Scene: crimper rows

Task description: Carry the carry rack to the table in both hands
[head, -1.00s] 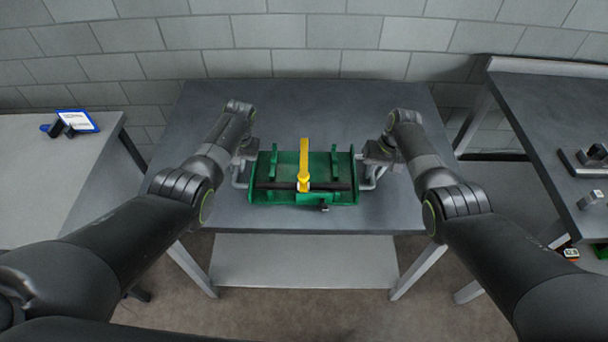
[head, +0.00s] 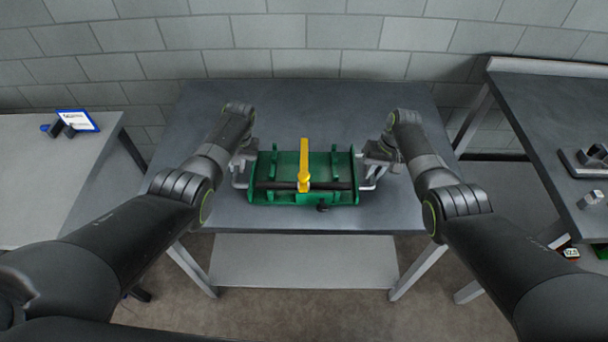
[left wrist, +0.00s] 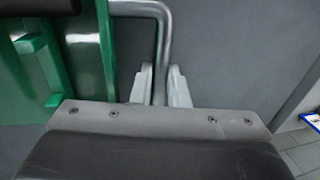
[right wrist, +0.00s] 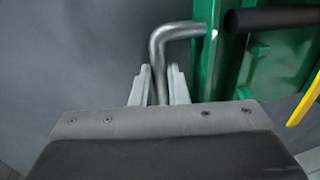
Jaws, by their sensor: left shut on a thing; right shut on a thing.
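The carry rack (head: 328,197) is a green tray with a yellow upright part and a dark bar across it. It is at the middle of the dark table (head: 300,100), over the tabletop near its front edge; I cannot tell whether it touches the surface. My left gripper (head: 240,172) is shut on the rack's left grey metal handle, seen between its fingers in the left wrist view (left wrist: 160,85). My right gripper (head: 371,172) is shut on the right handle, seen between its fingers in the right wrist view (right wrist: 159,85).
A grey table (head: 50,180) at the left holds a blue-edged sign (head: 78,121). A dark bench (head: 540,110) at the right holds metal fixtures (head: 590,160). The table's back part is clear, with a block wall behind. A lower shelf (head: 305,262) is empty.

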